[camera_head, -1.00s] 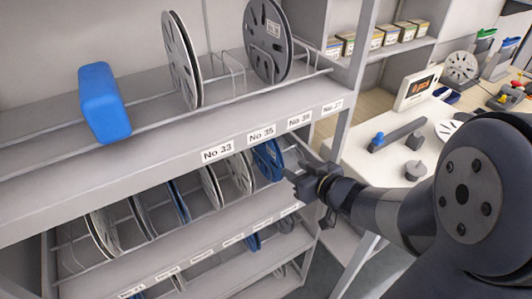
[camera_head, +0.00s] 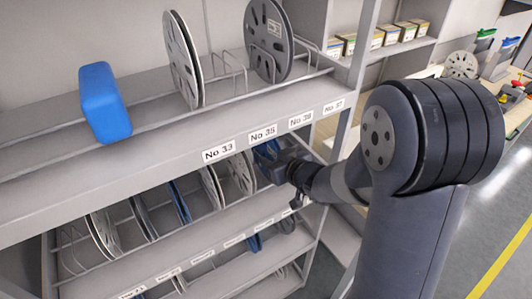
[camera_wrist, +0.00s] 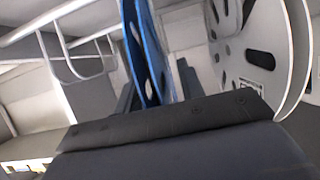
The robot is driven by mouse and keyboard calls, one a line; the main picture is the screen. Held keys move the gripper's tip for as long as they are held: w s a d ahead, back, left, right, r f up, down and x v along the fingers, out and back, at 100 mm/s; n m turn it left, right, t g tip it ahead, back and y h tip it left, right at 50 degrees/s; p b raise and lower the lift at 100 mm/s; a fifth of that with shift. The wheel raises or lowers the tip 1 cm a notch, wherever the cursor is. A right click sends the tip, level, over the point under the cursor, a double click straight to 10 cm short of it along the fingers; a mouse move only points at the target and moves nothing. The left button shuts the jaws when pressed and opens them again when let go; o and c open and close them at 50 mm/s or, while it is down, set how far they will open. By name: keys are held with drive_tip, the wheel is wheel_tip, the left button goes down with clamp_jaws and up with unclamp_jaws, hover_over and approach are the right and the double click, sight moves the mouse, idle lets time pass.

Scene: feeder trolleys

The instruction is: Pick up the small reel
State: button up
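A small blue reel (camera_head: 266,150) stands on edge at the right end of the second shelf, mostly hidden behind my gripper in the head view. In the wrist view the blue reel (camera_wrist: 148,50) rises edge-on in the middle. My gripper (camera_head: 272,160) is at this reel. In the wrist view its dark fingers (camera_wrist: 156,88) show on either side of the reel, with some room visible on the right side, so they look open around it. Their contact with the reel cannot be made out.
Grey-white reels (camera_head: 240,172) stand close to the left of the blue reel; a white reel (camera_wrist: 262,50) is near in the wrist view. Wire dividers (camera_wrist: 75,55) are on the other side. The labelled shelf edge (camera_head: 220,152) runs just above my gripper. A rack post (camera_head: 358,70) stands right.

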drive_tip(key=shift+w+a, duration=0.15)
drive_tip(key=shift+c, duration=0.4)
clamp_jaws()
